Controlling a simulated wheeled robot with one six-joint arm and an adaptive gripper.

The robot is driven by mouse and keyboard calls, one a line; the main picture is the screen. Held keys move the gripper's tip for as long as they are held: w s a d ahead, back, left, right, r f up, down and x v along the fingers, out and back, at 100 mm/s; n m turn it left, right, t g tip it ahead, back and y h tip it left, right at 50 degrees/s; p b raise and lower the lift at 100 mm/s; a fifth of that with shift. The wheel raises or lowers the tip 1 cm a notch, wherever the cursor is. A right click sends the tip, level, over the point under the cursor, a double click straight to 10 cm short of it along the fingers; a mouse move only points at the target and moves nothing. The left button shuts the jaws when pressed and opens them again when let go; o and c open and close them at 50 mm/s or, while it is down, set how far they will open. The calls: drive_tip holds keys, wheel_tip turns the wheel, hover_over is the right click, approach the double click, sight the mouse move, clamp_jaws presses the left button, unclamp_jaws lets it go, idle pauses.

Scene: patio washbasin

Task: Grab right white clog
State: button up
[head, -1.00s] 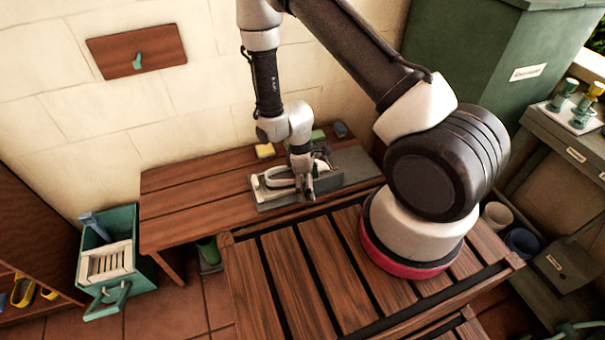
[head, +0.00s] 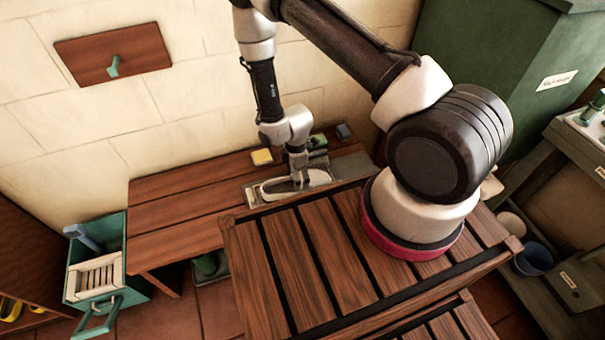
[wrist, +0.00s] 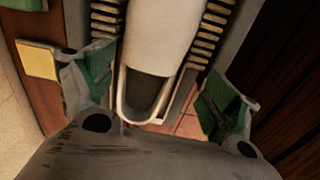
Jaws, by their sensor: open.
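A white clog (wrist: 155,60) lies between my gripper's fingers in the wrist view, its dark opening towards the palm. In the head view the white clog (head: 268,190) sits low in a grey tray-like holder (head: 252,196) on the wooden bench, partly hidden by my gripper. My gripper (wrist: 162,95) is open, with one green-padded finger on each side of the clog. Gaps show between the fingers and the clog. In the head view my gripper (head: 300,178) points down over the holder. I see only one white clog; a second cannot be made out.
A yellow sponge (head: 262,157) and a green item (head: 317,142) lie behind the holder. The wooden bench (head: 180,205) is clear on the left. A slatted wooden top (head: 300,250) stands close in front. A green bin (head: 95,262) stands at left.

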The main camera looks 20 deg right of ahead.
drive_tip(key=shift+w+d+f, duration=0.1)
drive_tip(key=shift+w+d, duration=0.05)
drive_tip(key=shift+w, duration=0.2)
drive_tip(key=shift+w+f, duration=0.1)
drive_tip(key=shift+f, duration=0.2)
wheel_tip(320, 180, down, 7)
drive_tip(key=shift+w, duration=0.1)
drive_tip(key=c, duration=0.9)
drive_tip(key=shift+r, duration=0.15)
